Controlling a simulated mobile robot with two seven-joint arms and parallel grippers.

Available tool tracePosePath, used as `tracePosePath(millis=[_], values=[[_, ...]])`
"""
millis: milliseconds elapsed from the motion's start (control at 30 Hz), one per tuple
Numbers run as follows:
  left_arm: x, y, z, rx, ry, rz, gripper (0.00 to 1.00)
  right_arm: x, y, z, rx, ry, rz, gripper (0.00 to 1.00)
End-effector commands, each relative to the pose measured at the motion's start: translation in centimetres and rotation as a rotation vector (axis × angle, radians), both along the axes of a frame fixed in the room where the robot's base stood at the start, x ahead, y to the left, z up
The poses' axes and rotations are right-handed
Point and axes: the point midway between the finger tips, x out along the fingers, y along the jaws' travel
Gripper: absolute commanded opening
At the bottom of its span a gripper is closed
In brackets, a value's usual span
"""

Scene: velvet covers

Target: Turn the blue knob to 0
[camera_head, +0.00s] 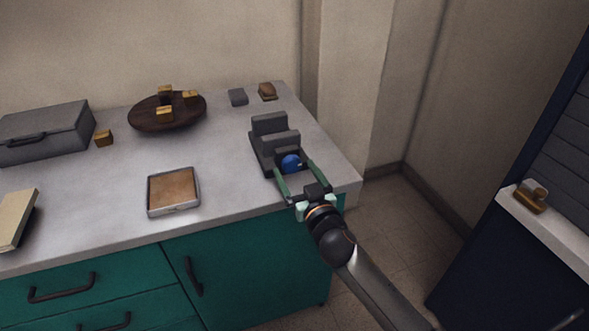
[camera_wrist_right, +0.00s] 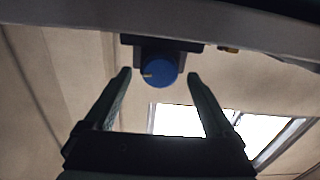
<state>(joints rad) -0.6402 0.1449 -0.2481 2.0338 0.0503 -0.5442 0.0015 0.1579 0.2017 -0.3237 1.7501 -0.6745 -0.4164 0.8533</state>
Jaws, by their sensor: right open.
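The blue knob (camera_head: 291,163) is on the front of a dark grey stepped block (camera_head: 265,140) at the right end of the counter. My right gripper (camera_head: 297,175) is open, with its green fingers to either side of the knob in the head view. In the right wrist view the knob (camera_wrist_right: 159,71) sits between and just beyond the fingertips of my right gripper (camera_wrist_right: 157,76), with gaps on both sides. A small yellow mark shows on the knob's left edge there. No number scale can be read. My left gripper is not in view.
The grey counter (camera_head: 110,215) holds a tray with a brown inset (camera_head: 173,190), a round dark wooden board (camera_head: 145,118) with small gold blocks, and a grey case (camera_head: 45,132). Small blocks (camera_head: 238,97) stand behind the knob's block. The counter's right edge is close to my right gripper.

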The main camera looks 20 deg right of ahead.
Motion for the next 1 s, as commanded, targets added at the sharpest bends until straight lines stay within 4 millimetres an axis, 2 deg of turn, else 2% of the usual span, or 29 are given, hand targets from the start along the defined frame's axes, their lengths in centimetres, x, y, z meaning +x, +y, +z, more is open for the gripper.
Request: tracePosePath(millis=[200,500,1000], values=[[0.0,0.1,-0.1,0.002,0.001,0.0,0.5,1.4,0.1,0.0,-0.002,0.0,0.001,0.89],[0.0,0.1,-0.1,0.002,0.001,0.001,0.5,1.5,0.1,0.0,-0.001,0.0,0.001,0.89],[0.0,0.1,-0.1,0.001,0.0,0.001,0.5,1.5,0.1,0.0,-0.001,0.0,0.001,0.33]])
